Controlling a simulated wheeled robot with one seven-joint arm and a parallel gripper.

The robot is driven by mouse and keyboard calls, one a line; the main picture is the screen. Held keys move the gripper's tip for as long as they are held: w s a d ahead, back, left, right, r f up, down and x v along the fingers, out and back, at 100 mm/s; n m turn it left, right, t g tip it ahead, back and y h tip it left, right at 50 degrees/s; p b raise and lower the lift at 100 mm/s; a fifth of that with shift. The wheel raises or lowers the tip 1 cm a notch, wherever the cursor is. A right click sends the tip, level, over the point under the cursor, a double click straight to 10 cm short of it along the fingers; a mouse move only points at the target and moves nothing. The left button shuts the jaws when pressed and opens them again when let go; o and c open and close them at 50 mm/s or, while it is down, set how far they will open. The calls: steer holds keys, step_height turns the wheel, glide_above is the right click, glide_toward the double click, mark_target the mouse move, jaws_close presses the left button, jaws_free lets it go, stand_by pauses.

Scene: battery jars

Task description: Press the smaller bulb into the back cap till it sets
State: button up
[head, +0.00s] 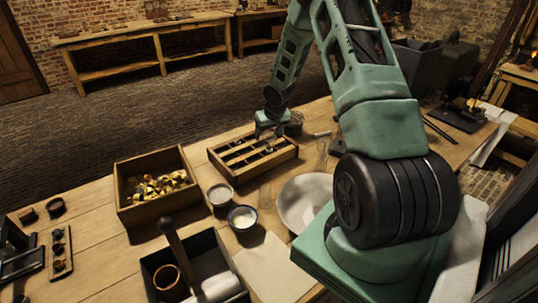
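My gripper (270,137) is at the end of the green arm, pointing down over the right part of a slotted wooden rack (225,167). Its fingers are small and dark here, and I cannot tell whether they are open or hold anything. Small pieces in the rack's slots are too small to make out. I cannot pick out the smaller bulb for sure. Two small dark round cups, one farther left (28,215) and one beside it (55,207), stand at the table's left. I cannot tell whether either is the back cap.
A wooden crate (125,208) holds yellowish scraps. Two small bowls, a grey one (220,194) and a dark-rimmed one (242,217), stand before the rack. A wide pale dish (298,205) and clear glassware (322,150) stand to the right. A black tray (150,262) is in front.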

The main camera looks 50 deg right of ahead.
steer(key=shift+s+r, duration=0.15)
steer(key=shift+r, duration=0.4)
steer(key=v, duration=1.6)
steer(key=shift+a, duration=0.15)
steer(key=shift+s+r, duration=0.15)
steer(key=s+a+r+n+g+y, duration=0.1)
steer(key=a+n, duration=0.2)
steer(key=a, duration=1.1)
steer(key=s+a+r+n+g+y, duration=0.1)
steer(key=s+a+n, duration=0.15)
steer(key=a, duration=1.25)
steer(key=s+a+r+n+g, duration=0.1)
steer(key=s+a+n, duration=0.6)
steer(key=s+a, duration=1)
steer(key=s+g, duration=0.1)
steer(key=s, duration=0.3)
steer(key=shift+r, duration=0.4)
